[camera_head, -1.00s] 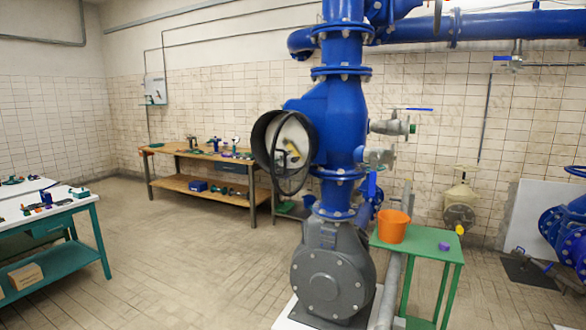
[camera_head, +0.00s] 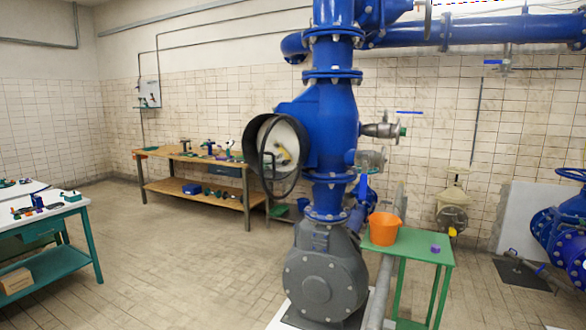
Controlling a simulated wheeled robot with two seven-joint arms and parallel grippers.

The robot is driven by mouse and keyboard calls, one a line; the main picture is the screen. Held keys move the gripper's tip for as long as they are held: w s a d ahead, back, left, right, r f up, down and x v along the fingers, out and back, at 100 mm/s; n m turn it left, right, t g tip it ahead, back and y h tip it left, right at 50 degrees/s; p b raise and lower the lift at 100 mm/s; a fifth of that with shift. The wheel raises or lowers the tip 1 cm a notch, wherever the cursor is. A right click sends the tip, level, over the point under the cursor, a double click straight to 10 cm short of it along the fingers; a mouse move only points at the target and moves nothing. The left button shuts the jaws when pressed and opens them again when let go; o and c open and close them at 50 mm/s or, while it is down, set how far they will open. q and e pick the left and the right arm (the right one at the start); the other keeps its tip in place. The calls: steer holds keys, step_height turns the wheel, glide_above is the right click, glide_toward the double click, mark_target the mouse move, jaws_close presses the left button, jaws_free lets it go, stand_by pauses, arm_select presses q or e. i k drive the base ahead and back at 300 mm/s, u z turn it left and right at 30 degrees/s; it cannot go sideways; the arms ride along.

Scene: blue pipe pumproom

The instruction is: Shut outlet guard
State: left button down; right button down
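The outlet guard (camera_head: 250,148) looks like a round dark shroud on the left side of the blue pipe body (camera_head: 332,125). A thin dark ring (camera_head: 293,180) stands off its front, at an angle to the opening, so the guard appears open. Inside the opening is a pale disc with a yellow part (camera_head: 282,156). Neither of my grippers shows in the head view.
A grey pump housing (camera_head: 325,275) stands below the pipe. A green table (camera_head: 425,245) with an orange bucket (camera_head: 384,228) is to the right. A wooden workbench (camera_head: 190,160) is behind left, and a teal-legged table (camera_head: 90,240) is at far left. The floor left of the pump is clear.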

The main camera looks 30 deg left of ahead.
mark_target(273, 122)
steer(key=i, duration=0.95)
